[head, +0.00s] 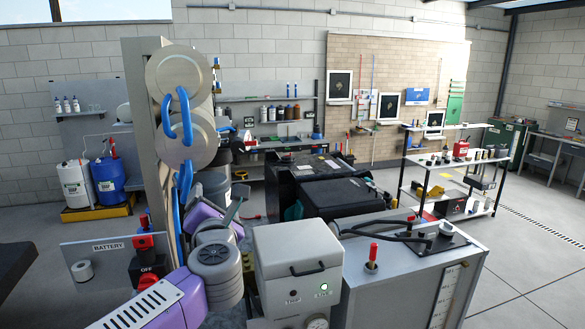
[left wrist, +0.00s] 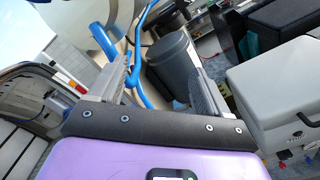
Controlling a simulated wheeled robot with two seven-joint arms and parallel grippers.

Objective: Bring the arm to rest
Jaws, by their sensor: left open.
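My left arm comes in from the bottom left in the head view, with a purple link and grey wrist joints. My left gripper (head: 225,212) is partly hidden behind the wrist, close to a post with round discs and a blue hose (head: 184,120). In the left wrist view my left gripper (left wrist: 160,88) has its two fingers apart. The blue hose (left wrist: 137,60) and a grey bin (left wrist: 172,68) show beyond the gap. Nothing is seen held between the fingers. My right gripper is not in view.
A light grey box (head: 298,262) with a green light stands right of my wrist; it also shows in the left wrist view (left wrist: 280,90). A battery panel (head: 110,257) with red switches is at left. A cabinet (head: 420,280) stands at right, with open floor beyond.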

